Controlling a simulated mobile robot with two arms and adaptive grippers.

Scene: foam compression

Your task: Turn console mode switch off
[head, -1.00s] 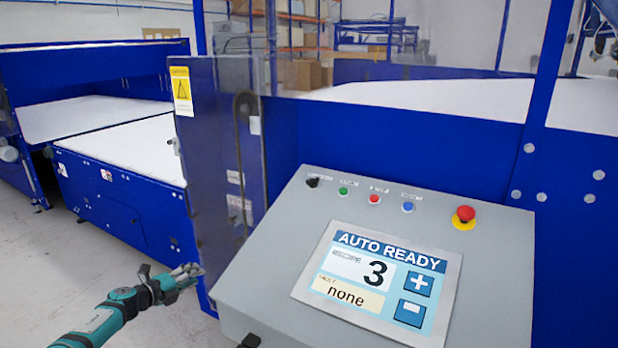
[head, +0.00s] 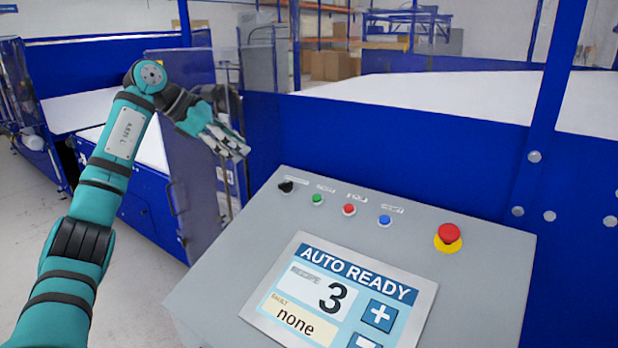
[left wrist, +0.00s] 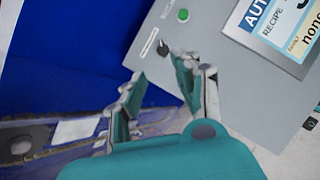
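The console mode switch is a small black knob (head: 286,187) at the upper left of the grey console (head: 230,262). It also shows in the left wrist view (left wrist: 163,48), just beyond the fingertips and roughly between them. My left gripper (head: 238,148) is above and to the left of the switch in the head view, apart from it. In the left wrist view the two fingers (left wrist: 160,72) are spread with nothing between them. The knob's exact setting is too small to read. My right gripper is not in view.
Green (head: 317,199), red (head: 349,209) and blue (head: 385,220) buttons line up right of the switch. A red emergency stop (head: 449,234) sits farther right. The screen (head: 340,290) reads AUTO READY, recipe 3, fault none. A blue machine wall (head: 400,150) stands behind the console.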

